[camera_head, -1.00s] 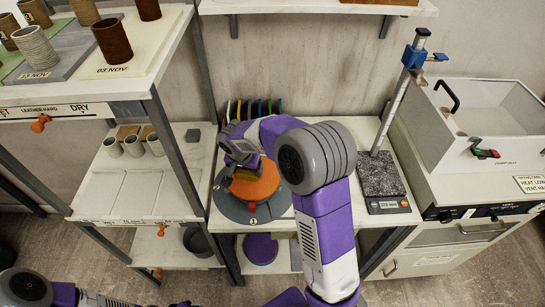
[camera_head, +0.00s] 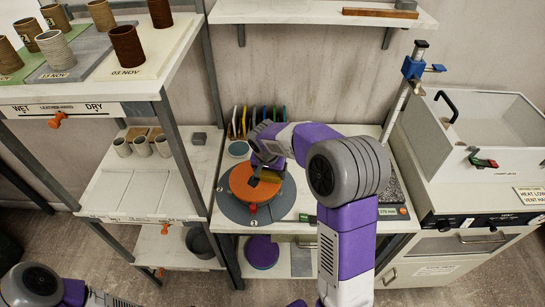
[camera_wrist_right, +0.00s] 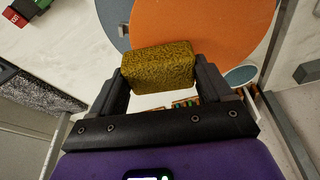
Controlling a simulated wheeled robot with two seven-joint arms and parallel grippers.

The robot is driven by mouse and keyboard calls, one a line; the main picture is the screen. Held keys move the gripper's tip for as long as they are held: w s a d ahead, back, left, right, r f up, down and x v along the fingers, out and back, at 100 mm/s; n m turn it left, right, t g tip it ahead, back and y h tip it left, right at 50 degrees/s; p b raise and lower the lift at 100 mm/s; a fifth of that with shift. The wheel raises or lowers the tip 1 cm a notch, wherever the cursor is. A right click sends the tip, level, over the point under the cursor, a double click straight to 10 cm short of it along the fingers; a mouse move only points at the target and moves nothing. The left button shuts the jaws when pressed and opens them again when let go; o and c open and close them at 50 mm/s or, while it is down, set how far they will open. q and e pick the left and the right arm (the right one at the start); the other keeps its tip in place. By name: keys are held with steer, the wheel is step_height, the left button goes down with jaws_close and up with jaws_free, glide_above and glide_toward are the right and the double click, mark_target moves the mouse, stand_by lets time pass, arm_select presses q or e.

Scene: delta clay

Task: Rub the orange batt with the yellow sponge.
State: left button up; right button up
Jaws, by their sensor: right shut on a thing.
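The orange batt (camera_head: 242,191) is a round disc lying on a larger grey disc (camera_head: 232,210) on the middle bench. My right gripper (camera_head: 266,168) is over the batt's right part in the head view. It is shut on the yellow sponge (camera_wrist_right: 160,68), a rough block held across both fingers in the right wrist view. There the batt (camera_wrist_right: 225,25) shows behind the sponge. I cannot tell whether the sponge touches the batt. The gripper covers part of the batt in the head view. My left gripper is out of view; only part of that arm shows at bottom left.
Several coloured discs (camera_head: 257,120) stand in a rack behind the batt. A pale blue bowl (camera_head: 239,149) is close behind it. A shelf with cups (camera_head: 128,48) is at left.

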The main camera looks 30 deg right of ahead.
steer(key=shift+r+p, duration=1.8)
steer(key=shift+r, duration=1)
